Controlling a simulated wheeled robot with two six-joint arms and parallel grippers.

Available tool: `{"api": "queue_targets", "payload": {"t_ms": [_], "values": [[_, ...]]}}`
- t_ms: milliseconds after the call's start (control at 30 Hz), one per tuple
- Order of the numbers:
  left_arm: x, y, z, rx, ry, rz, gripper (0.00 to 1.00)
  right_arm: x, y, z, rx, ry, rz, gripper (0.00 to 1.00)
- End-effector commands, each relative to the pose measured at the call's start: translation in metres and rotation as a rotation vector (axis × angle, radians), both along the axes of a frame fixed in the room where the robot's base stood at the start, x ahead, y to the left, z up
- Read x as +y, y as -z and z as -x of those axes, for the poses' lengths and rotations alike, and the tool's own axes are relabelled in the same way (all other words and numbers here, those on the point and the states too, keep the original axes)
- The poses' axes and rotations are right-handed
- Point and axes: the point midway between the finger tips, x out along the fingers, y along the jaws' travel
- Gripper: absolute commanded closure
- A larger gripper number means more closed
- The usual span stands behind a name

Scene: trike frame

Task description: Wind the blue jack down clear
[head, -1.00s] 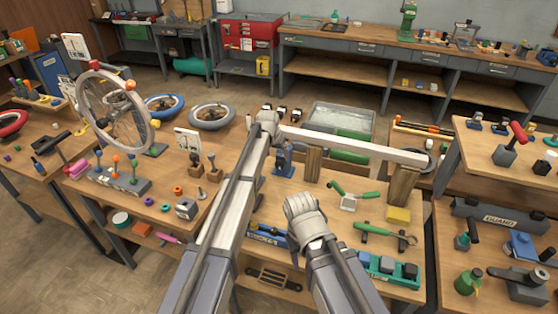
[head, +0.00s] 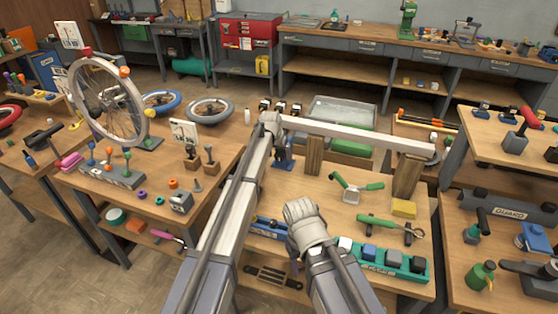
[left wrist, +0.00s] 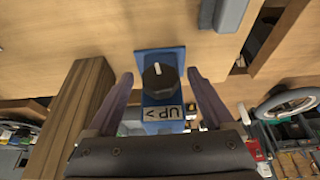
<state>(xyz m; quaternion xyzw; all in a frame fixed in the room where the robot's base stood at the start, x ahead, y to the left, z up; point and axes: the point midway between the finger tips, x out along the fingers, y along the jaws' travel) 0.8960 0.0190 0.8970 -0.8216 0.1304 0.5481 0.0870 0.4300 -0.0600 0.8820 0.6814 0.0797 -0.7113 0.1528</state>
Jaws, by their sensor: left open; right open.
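The blue jack (head: 284,163) stands on the front bench under the left end of a pale beam (head: 360,138), partly hidden behind my left arm. In the left wrist view the jack (left wrist: 160,117) shows a black knob (left wrist: 160,77) with a white pointer line and a label reading "UP" with an arrow. My left gripper (left wrist: 160,76) is open, with one finger on each side of the knob and gaps to both. Whether the jack touches the beam is hidden. My right gripper (head: 303,212) is open and empty, low over the bench front.
Wooden posts (head: 406,176) stand under the beam; one post (left wrist: 72,115) is close to my left gripper. A green-handled tool (head: 355,188), a yellow block (head: 404,208) and a green tray of blocks (head: 405,263) lie to the right. A spoked wheel (head: 108,100) stands on the left bench.

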Motion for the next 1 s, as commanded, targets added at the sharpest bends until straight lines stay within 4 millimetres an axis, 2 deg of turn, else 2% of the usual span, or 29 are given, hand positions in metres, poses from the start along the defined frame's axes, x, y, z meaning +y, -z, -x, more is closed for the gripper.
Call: {"api": "queue_targets", "payload": {"t_ms": [233, 1000], "values": [[-0.0002, -0.0001, -0.0002, 0.000, 0.000, 0.000, 0.13, 0.0000, 0.0000, 0.0000, 0.000, 0.000, 0.000, 0.50], [-0.0001, 0.0001, -0.0001, 0.000, 0.000, 0.000, 0.99, 0.0000, 0.0000, 0.0000, 0.000, 0.000, 0.000, 0.50]]}}
